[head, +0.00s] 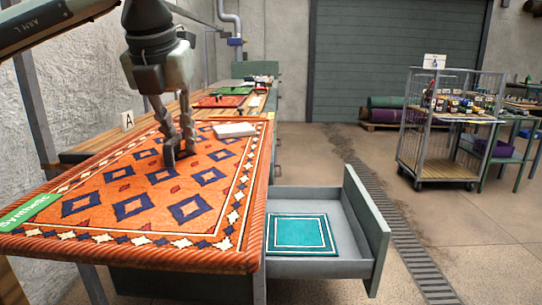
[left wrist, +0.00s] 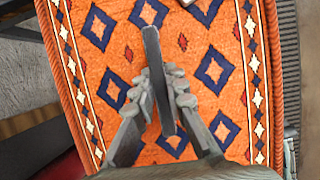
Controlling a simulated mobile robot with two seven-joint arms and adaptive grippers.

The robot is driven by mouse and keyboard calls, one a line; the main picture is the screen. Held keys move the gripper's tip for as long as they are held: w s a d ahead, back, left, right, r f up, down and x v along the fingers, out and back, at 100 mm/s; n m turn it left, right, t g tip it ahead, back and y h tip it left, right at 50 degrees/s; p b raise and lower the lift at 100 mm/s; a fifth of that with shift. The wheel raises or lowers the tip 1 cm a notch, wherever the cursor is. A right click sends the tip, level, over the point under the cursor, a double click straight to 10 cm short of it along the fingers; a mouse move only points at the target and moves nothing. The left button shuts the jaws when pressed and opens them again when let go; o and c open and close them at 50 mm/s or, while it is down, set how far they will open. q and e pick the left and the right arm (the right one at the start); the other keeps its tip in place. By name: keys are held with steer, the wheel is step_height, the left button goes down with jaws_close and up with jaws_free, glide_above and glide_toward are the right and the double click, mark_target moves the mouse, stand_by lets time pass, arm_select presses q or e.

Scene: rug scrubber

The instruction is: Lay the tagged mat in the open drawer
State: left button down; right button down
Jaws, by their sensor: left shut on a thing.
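A teal mat (head: 301,232) with pale border lines lies flat in the open grey drawer (head: 348,262), at the right of the table; I see no tag on it. A large orange patterned rug (head: 100,185) covers the near tabletop and has a green lettered label (head: 28,213) at its left end. My left gripper (head: 179,150) is over the rug, shut on a narrow dark grey thing (left wrist: 154,65), which stands out between the fingers in the left wrist view. Whether that thing touches the rug I cannot tell. My right gripper is not in view.
A white block or folded cloth (head: 234,130) lies on the rug's far part. A card marked A (head: 127,121) stands at the wall side. Red and green mats (head: 222,101) lie farther along. A wire cage trolley (head: 450,125) stands right; floor beyond the drawer is clear.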

mark_target(209, 157)
arm_select(q)
steer(key=shift+s, duration=0.15)
steer(key=shift+m, duration=0.6)
steer(key=d, duration=0.2)
steer(key=s+d, duration=0.1)
steer(key=d, duration=0.2)
steer(key=shift+s+d+f, duration=0.1)
steer(key=shift+d, duration=0.1)
steer(key=shift+a+f+m+h, duration=0.25)
steer(key=shift+f+m+h, duration=0.25)
steer(key=shift+f+m, duration=0.25)
steer(key=shift+f+m+h, duration=0.3)
steer(key=shift+f+m, duration=0.35)
steer(key=shift+f, duration=0.05)
steer(key=s+a+f+m+g+y, duration=0.15)
steer(key=s+f+m+g, duration=0.3)
steer(key=f+m, duration=1)
steer(key=s+a+f+m+g+y, duration=0.15)
steer(key=s+f+m+g, duration=0.3)
steer(key=f+m, duration=1)
steer(key=w+a+r+m+h+p, duration=0.1)
steer(key=a+r+m, duration=0.1)
steer(key=a+r, duration=0.2)
steer(key=shift+w+a+r+m, duration=0.2)
steer(key=shift+a+r+m, duration=0.1)
steer(key=shift+a+r, duration=0.05)
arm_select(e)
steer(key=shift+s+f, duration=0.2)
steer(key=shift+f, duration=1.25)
